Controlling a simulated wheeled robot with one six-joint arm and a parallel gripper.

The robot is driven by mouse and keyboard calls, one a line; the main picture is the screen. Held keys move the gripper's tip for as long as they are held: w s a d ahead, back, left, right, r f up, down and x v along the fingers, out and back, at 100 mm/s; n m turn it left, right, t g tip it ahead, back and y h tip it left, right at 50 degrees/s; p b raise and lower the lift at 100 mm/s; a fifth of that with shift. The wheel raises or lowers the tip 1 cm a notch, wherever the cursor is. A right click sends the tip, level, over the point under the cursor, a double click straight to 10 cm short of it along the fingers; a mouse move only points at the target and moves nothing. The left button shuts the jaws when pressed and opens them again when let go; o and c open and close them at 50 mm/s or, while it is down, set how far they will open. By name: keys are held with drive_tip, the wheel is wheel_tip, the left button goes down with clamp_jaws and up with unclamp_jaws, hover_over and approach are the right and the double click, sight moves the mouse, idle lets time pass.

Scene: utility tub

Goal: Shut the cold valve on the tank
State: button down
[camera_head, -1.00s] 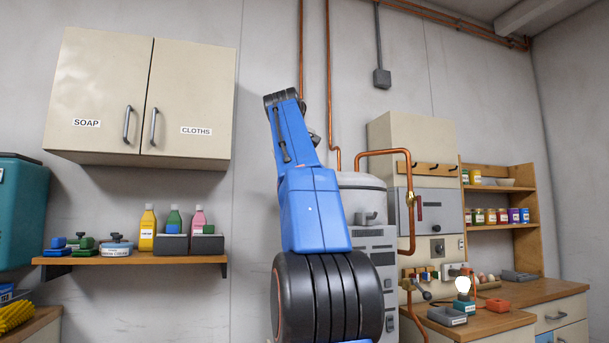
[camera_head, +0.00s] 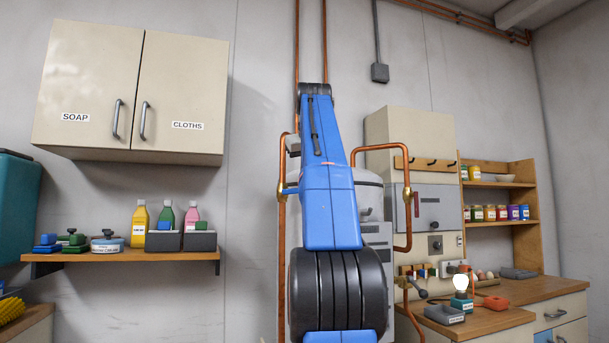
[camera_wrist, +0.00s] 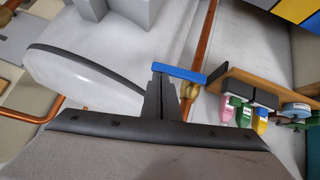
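The cold valve's blue lever (camera_wrist: 180,73) lies crosswise to its copper pipe in the wrist view. Its brass body (camera_wrist: 189,90) sits on the pipe. My gripper (camera_wrist: 163,72) has its dark fingers close together with nothing between them. The fingertips are at the lever's free end; I cannot tell whether they touch it. In the head view the blue lever (camera_head: 291,190) points right from the left copper pipe, and my blue arm hides part of it. The white tank (camera_head: 370,197) stands behind my arm, mostly hidden.
A red-handled valve (camera_head: 416,205) sits on the right copper pipe. A shelf (camera_head: 130,256) with bottles and tubs is at left, under a wall cabinet (camera_head: 130,95). A wooden counter (camera_head: 500,310) with small items is at right.

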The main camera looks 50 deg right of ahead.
drive_tip(key=shift+s+d+f, duration=0.15)
drive_tip(key=shift+d+f, duration=0.05)
drive_tip(key=shift+f, duration=0.25)
idle(0.4)
drive_tip(key=shift+d+r, duration=0.1)
drive_tip(key=shift+r, duration=0.7)
